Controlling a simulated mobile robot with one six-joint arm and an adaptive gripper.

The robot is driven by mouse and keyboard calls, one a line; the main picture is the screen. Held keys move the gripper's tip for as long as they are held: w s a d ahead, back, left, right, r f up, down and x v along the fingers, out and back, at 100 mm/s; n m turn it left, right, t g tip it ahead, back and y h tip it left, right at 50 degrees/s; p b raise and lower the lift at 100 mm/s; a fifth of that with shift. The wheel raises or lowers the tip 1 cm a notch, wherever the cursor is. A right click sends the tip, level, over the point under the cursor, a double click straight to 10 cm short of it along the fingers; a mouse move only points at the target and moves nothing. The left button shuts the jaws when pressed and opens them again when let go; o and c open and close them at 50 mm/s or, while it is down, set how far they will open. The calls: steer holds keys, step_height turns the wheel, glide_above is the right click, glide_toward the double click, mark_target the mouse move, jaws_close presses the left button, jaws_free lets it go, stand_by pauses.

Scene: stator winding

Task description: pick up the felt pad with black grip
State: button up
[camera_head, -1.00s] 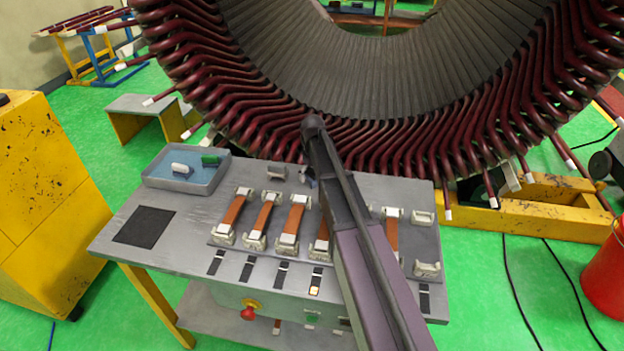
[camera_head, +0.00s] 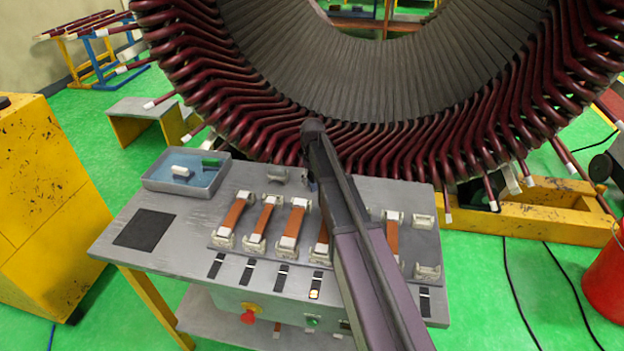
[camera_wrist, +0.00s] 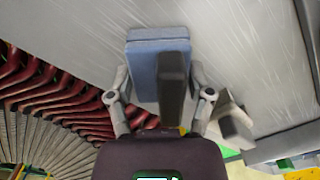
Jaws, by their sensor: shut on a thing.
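The felt pad with black grip shows in the wrist view as a blue-grey block (camera_wrist: 143,72) with a dark upright grip (camera_wrist: 174,88) on it. In the head view my gripper (camera_head: 311,183) is at the back of the grey workbench (camera_head: 180,235), largely hidden by my arm. A small bluish patch of the pad shows there. I cannot tell whether the pad touches the bench top.
A grey tray (camera_head: 183,187) with a white-gripped and a green-gripped piece stands at the back left. A grey block (camera_head: 278,175) lies left of my gripper. Several copper-coloured bars (camera_head: 232,216) sit in holders. The large stator (camera_head: 330,70) rises close behind the bench.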

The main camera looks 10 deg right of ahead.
steer(key=shift+r, duration=0.1)
step_height(320, 180, up, 10)
steer(key=p, duration=1)
stand_by(0.9)
